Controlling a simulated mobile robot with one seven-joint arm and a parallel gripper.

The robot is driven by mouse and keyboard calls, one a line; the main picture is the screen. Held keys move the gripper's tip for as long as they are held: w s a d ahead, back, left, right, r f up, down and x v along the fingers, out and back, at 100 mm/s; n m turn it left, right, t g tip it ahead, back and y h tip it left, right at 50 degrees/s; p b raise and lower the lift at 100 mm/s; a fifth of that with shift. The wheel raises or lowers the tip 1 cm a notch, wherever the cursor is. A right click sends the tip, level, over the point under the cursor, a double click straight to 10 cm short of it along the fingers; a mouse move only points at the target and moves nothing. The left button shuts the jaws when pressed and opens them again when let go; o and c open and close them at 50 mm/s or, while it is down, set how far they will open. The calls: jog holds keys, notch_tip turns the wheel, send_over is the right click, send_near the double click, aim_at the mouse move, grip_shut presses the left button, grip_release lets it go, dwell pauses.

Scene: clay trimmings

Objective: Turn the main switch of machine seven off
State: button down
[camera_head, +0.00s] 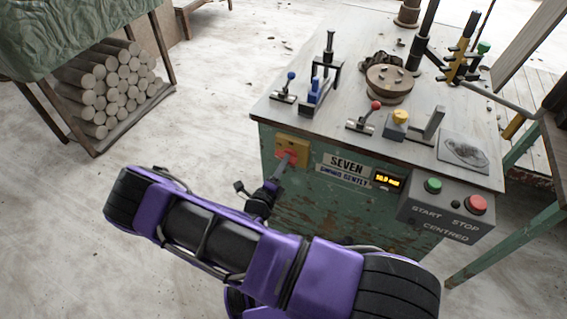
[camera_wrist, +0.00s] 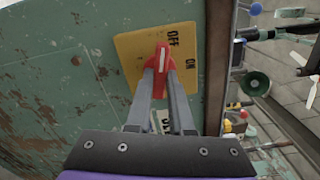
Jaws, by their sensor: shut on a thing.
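The main switch (camera_head: 288,157) is a red handle on a yellow plate (camera_head: 293,143) on the green front of the machine marked SEVEN. In the wrist view, the red handle (camera_wrist: 162,57) has a white line that points up in the picture, close beside the word OFF. The word ON stands lower and to the right on the yellow plate (camera_wrist: 132,60). My gripper (camera_wrist: 162,85) is shut on the red handle, one grey finger on each side. In the head view, my gripper (camera_head: 284,164) reaches the switch from the front left. The fingers partly hide the handle.
A lit display (camera_head: 387,181) and a grey box with a green START button (camera_head: 433,185) and a red STOP button (camera_head: 476,204) are to the right. Levers and a round brown part (camera_head: 390,84) stand on the machine top. A log rack (camera_head: 112,92) stands at left. The floor between is clear.

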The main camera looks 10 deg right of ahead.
jog(key=shift+f+n, duration=0.1)
jog(key=shift+n, duration=1.5)
jog(key=c, duration=0.8)
grip_release()
jog(key=v, duration=1.7)
jog(key=shift+s+a+p, duration=0.15)
jog(key=shift+s+p, duration=0.05)
jog(key=shift+p, duration=0.2)
